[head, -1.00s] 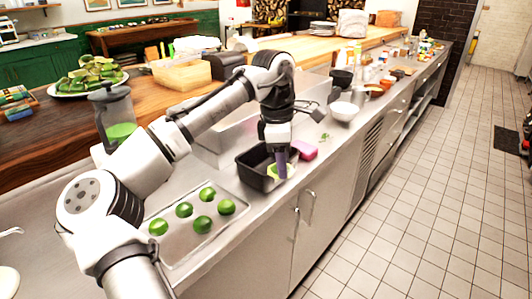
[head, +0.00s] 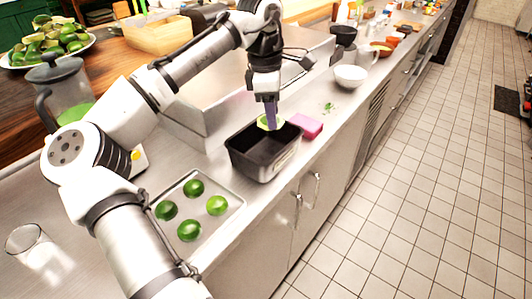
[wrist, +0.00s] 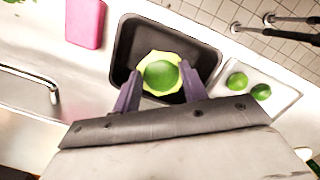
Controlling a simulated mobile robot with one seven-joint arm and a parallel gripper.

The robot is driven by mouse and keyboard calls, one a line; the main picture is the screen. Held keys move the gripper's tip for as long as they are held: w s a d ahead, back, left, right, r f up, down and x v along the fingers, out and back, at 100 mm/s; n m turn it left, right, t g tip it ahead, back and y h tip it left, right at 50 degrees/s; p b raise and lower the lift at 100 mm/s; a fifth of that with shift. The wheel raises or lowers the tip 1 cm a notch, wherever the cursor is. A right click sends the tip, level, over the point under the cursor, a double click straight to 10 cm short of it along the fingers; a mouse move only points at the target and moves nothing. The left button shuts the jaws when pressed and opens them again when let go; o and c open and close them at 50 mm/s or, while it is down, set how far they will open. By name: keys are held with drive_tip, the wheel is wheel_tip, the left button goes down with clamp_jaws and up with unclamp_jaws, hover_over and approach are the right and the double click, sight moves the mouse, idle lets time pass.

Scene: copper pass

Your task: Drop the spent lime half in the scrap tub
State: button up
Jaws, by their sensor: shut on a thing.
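My gripper (head: 270,114) points down over the black scrap tub (head: 246,164), near the tub's far rim in the head view. It is shut on a lime half (head: 263,122), green with a pale yellow-green edge. In the wrist view the lime half (wrist: 160,74) sits between my two purple fingers, and the tub (wrist: 130,42) lies behind it. The lime half appears to be at or above the rim level; its exact height is hard to tell. The part of the tub floor under it is hidden.
A metal tray (head: 228,222) with several whole limes stands left of the tub. A pink sponge (head: 306,125) lies close to its right. Farther along are a white bowl (head: 350,76) and small green scraps (head: 328,107).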

wheel_tip(320, 180, down, 4)
drive_tip(key=b, duration=0.3)
drive_tip(key=shift+w+f, duration=0.1)
drive_tip(key=shift+f, duration=0.15)
drive_tip(key=o, duration=0.7)
drive_tip(key=shift+o, duration=0.2)
drive_tip(key=shift+r, duration=0.15)
wheel_tip(320, 180, up, 14)
drive_tip(key=a, duration=0.1)
drive_tip(key=shift+a+f, duration=0.2)
drive_tip(key=shift+a, duration=0.15)
